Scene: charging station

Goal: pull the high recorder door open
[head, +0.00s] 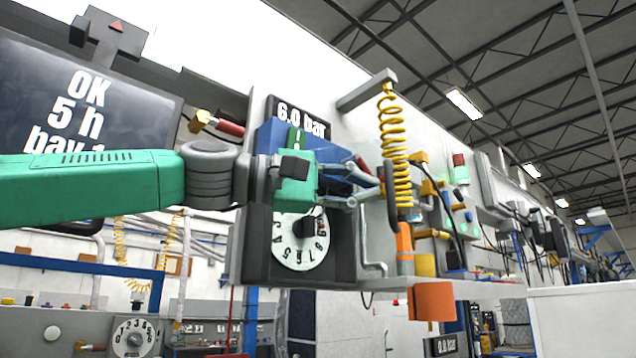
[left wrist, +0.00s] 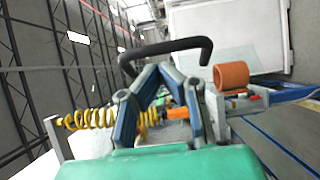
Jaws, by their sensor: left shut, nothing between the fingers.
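My left gripper (head: 368,190) reaches in from the left, in front of the wall unit with the "6.0 bar" display (head: 302,117). Its blue fingers are closed together and empty, as the left wrist view (left wrist: 158,72) also shows. A dark bar handle (left wrist: 168,47) lies just beyond the fingertips in that view; in the head view a dark upright bar (head: 390,188) stands right beside them. I cannot tell whether they touch. The gripper and the fingers hide part of the unit, and I cannot make out the recorder door's outline or opening. My right gripper is not in view.
A white numbered dial (head: 300,243) sits below my gripper. A yellow coiled hose (head: 393,125) hangs close to the right of the fingers. An orange block (head: 432,301) juts out below. A dark screen (head: 75,110) stands at the left.

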